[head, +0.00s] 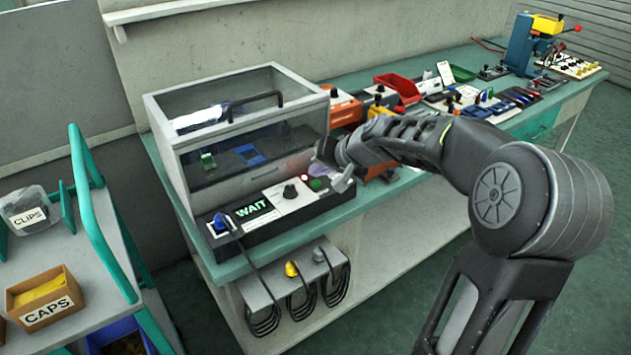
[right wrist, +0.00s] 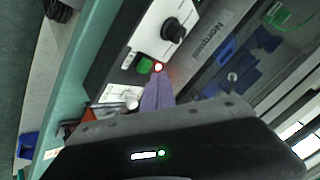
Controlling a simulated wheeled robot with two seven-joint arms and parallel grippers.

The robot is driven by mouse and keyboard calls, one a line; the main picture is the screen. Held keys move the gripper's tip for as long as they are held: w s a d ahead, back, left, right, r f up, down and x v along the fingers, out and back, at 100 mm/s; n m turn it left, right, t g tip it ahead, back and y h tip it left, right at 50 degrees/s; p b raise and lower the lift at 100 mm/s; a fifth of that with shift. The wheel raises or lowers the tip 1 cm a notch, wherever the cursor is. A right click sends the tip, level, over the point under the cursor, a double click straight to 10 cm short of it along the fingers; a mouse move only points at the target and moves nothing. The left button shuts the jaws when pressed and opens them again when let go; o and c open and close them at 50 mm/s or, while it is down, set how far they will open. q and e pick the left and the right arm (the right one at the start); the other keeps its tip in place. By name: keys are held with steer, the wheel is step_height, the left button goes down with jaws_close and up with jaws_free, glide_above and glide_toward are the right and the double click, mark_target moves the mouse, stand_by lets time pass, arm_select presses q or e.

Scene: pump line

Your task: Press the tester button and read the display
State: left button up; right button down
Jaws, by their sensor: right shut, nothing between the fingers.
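The tester (head: 160,125) is a grey box with a clear hood on the bench. Its front panel carries a display (head: 252,209) reading WAIT in green letters. A black knob (head: 290,191) and a green button (head: 316,184) sit to the right of it. In the right wrist view the green button (right wrist: 145,63) is beside a small glowing red light (right wrist: 158,67). My right gripper (head: 322,166) is shut and empty, its fingertips at the panel close to the light and button. I cannot tell whether they touch. My left gripper is not in view.
A blue plug (head: 221,222) with a black cable is at the panel's left end. Red bins (head: 397,88) and small parts crowd the bench behind my arm. A shelf with a CAPS box (head: 45,297) and a CLIPS bin (head: 28,210) stands at left.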

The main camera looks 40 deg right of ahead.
mark_target(318, 188)
step_height(318, 188, up, 5)
steer(key=p, duration=0.3)
steer(key=shift+p, duration=0.3)
stand_by(0.6)
